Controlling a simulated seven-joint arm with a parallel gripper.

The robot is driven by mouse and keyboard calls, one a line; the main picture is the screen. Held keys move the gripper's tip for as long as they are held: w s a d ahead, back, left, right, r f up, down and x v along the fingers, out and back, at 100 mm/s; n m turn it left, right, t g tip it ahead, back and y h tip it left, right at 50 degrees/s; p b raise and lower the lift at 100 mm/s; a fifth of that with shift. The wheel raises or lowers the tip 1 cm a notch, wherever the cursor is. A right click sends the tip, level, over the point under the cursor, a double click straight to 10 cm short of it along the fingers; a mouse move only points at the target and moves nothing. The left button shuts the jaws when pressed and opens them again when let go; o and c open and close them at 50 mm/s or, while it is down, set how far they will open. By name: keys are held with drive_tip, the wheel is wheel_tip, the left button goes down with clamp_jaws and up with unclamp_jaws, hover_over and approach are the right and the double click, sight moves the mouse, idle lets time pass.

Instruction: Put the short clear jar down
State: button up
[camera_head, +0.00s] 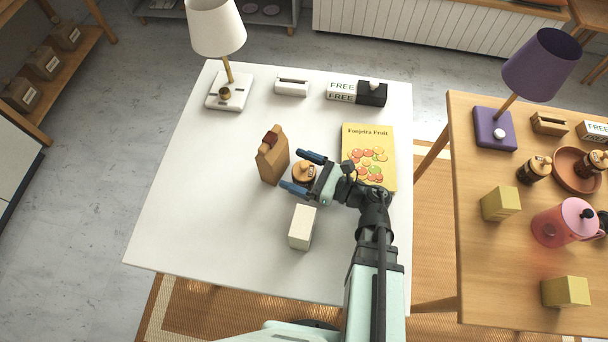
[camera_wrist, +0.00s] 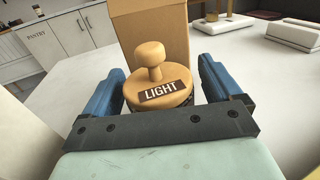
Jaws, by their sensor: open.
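The short jar (camera_head: 304,172) stands upright on the white table (camera_head: 190,226), between the fingers of my gripper (camera_head: 303,172). In the wrist view its wooden lid with a knob and a "LIGHT" label (camera_wrist: 165,92) shows between the two blue fingers (camera_wrist: 160,92). The fingers are open, with a gap visible on each side of the lid. The jar's clear body is mostly hidden below the lid and behind my gripper.
A brown paper bag (camera_head: 272,156) stands just left of the jar. A cream box (camera_head: 302,227) is in front, and a yellow fruit book (camera_head: 369,158) lies to the right. A white lamp (camera_head: 228,91) stands at the back left. The table's left front is clear.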

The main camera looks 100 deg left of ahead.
drive_tip(key=shift+s, duration=0.2)
drive_tip(key=c, duration=1.3)
drive_tip(key=shift+r, duration=5)
